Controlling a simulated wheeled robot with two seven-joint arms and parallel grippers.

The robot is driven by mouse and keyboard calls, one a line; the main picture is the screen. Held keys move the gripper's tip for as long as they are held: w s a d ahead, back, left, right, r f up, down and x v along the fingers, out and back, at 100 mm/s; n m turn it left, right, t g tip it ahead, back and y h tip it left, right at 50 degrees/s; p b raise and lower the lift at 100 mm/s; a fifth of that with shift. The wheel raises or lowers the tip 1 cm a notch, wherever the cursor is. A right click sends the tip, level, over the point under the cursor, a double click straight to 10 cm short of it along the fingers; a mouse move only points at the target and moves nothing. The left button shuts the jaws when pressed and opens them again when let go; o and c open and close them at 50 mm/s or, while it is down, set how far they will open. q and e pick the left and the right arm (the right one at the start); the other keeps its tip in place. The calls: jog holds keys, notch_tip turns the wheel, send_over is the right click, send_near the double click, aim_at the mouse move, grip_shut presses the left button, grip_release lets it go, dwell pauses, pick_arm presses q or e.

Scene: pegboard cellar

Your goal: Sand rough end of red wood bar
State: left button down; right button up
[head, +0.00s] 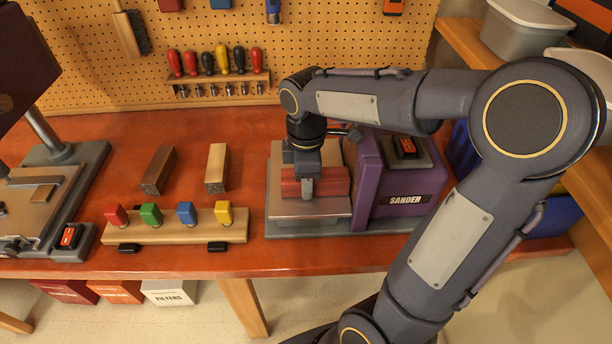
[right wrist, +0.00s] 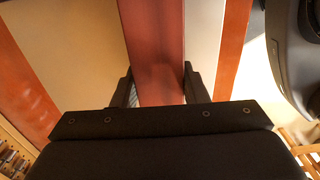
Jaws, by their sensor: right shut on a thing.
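The red wood bar (head: 328,184) lies across the metal table of the purple sander (head: 385,178). It points toward the sander's side. My right gripper (head: 308,188) comes down on it from above and is shut on it. In the right wrist view the red bar (right wrist: 156,60) runs between the two fingers (right wrist: 160,90). The bar's rough end is not clear to see; I cannot tell whether it touches the sanding face. The sander's table (head: 310,208) shows bare in front of the bar. My left gripper is not in view.
A brown bar (head: 157,170) and a tan bar (head: 216,168) lie left of the sander. In front of them is a wooden rack (head: 180,232) with coloured knobs. A drill-press-like machine (head: 50,180) stands far left. Screwdrivers (head: 222,60) hang on the pegboard.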

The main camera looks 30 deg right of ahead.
jog(key=shift+w+d, duration=0.25)
jog(key=shift+d, duration=0.1)
dwell(0.4)
jog(key=shift+w+p, duration=0.2)
jog(key=shift+p, duration=0.2)
jog(key=shift+s+a+f, duration=0.1)
jog(key=shift+s+a, duration=0.2)
jog(key=shift+s, duration=0.2)
dwell(0.7)
jog(key=shift+w+d+p, duration=0.4)
jog(key=shift+w+p, duration=0.1)
jog(key=shift+p, duration=0.05)
dwell(0.6)
